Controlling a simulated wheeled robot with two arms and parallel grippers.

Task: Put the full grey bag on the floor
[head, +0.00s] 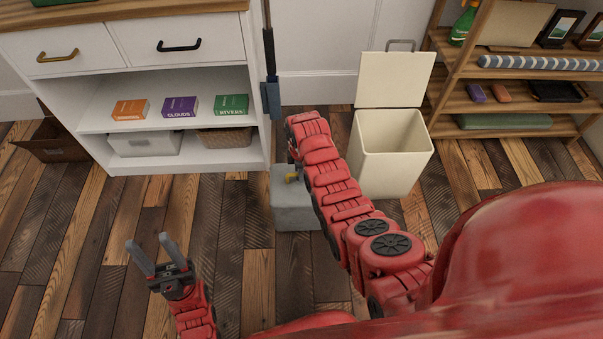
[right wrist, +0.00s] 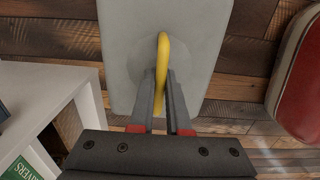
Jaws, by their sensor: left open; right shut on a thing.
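The full grey bag (head: 295,212) is a boxy grey shape beside the cream bin, between it and the white cabinet. It has a yellow loop (head: 292,177) on top. In the right wrist view the bag (right wrist: 128,45) fills the upper middle, and its yellow loop (right wrist: 163,50) passes between the fingers of my right gripper (right wrist: 162,82), which is shut on it. I cannot tell whether the bag's underside touches the floor (head: 262,275). My right arm covers part of the bag in the head view. My left gripper (head: 148,241) is open and empty over the floor at lower left.
The cream bin (head: 382,180) stands with its lid (head: 394,80) up, and its visible inside looks empty. A white cabinet (head: 258,145) is at the left, with a broom-like tool (head: 270,98) at its side. A wooden shelf (head: 462,100) is at right. Floor in front of the cabinet is clear.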

